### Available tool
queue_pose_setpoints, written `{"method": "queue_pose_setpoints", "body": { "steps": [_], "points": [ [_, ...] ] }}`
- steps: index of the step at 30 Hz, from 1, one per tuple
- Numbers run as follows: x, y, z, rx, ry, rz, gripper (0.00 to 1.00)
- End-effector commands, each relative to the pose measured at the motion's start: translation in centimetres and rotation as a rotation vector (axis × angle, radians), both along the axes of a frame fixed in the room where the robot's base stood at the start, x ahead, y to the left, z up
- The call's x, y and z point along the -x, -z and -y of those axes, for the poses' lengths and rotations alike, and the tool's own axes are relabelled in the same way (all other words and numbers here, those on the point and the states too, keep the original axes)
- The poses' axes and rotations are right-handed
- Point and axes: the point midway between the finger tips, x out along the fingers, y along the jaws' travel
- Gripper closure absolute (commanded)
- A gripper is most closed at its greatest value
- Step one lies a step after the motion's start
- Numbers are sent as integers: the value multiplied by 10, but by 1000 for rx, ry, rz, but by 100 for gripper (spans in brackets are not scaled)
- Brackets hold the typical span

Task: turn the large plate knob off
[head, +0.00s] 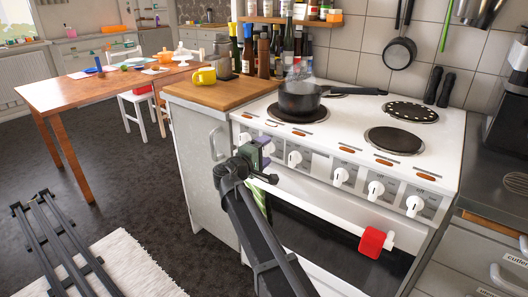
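The white cooker (350,120) has a row of white knobs along its front panel; one knob (294,158) shows clearly just right of my gripper. Further right are more knobs (340,176). My gripper (264,158) is at the left part of the panel and covers part of the knobs there. I cannot tell whether it touches a knob, or whether its fingers are open. A dark saucepan (300,98) stands on the front left plate (298,113), with steam above it. The knob labels are too small to read, so I cannot tell which one is the large plate's.
A red cloth or mitt (372,242) hangs on the oven handle, and a green cloth (259,197) hangs behind my arm. A wooden worktop (215,93) with a yellow mug (204,76) and bottles adjoins on the left. The dark floor left of the cooker is partly open.

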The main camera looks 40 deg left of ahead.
Motion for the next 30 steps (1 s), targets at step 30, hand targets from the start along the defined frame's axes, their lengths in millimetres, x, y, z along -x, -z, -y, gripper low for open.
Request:
{"method": "queue_pose_setpoints", "body": {
  "steps": [30],
  "points": [
    [109,0,1,-1,0,0,21]
  ]
}}
